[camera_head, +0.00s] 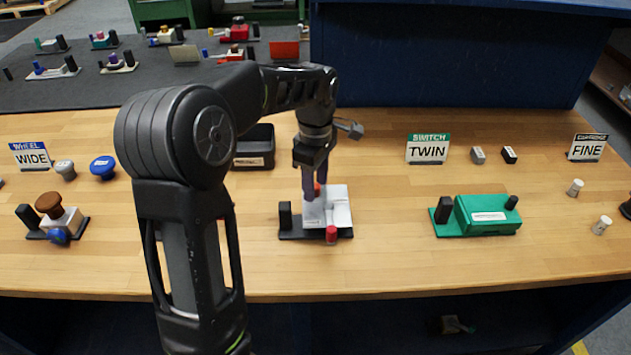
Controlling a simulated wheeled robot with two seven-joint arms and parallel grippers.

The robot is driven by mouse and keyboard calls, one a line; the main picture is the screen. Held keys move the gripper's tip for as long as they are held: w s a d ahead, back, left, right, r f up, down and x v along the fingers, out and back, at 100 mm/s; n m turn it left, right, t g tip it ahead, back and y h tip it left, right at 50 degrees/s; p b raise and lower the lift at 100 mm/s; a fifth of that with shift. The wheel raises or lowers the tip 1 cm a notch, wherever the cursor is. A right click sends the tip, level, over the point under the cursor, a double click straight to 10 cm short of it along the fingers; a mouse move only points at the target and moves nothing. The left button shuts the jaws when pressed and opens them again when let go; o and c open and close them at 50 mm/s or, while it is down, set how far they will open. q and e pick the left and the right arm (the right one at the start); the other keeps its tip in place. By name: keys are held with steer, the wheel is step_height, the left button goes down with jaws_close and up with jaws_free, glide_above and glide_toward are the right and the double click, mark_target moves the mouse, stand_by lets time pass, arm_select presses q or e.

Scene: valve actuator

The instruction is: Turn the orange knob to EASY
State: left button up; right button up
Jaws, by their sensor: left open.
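A white valve unit (340,212) stands on a dark base plate near the middle of the wooden table. An orange-red knob (317,190) shows on its top, partly hidden by my fingers. My left gripper (314,192) points down over this knob with its fingers open around or close beside it; whether they touch it I cannot tell. A red knob (331,234) sits at the unit's front edge. A black post (285,215) stands at its left. No label reading EASY is legible; my arm covers part of the table behind. My right gripper is not in view.
A brown-knobbed unit (49,204) stands at the left near the WIDE sign (31,157). A green unit (487,215) stands at the right below the TWIN sign (428,149). A black bin (255,148) is behind my arm. Table between the white and green units is clear.

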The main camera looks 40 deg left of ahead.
arm_select(q)
steer(key=shift+r, duration=0.15)
step_height(320, 180, up, 8)
steer(key=shift+f+b, duration=0.2)
steer(key=shift+b, duration=0.1)
steer(key=shift+f, duration=0.1)
stand_by(0.5)
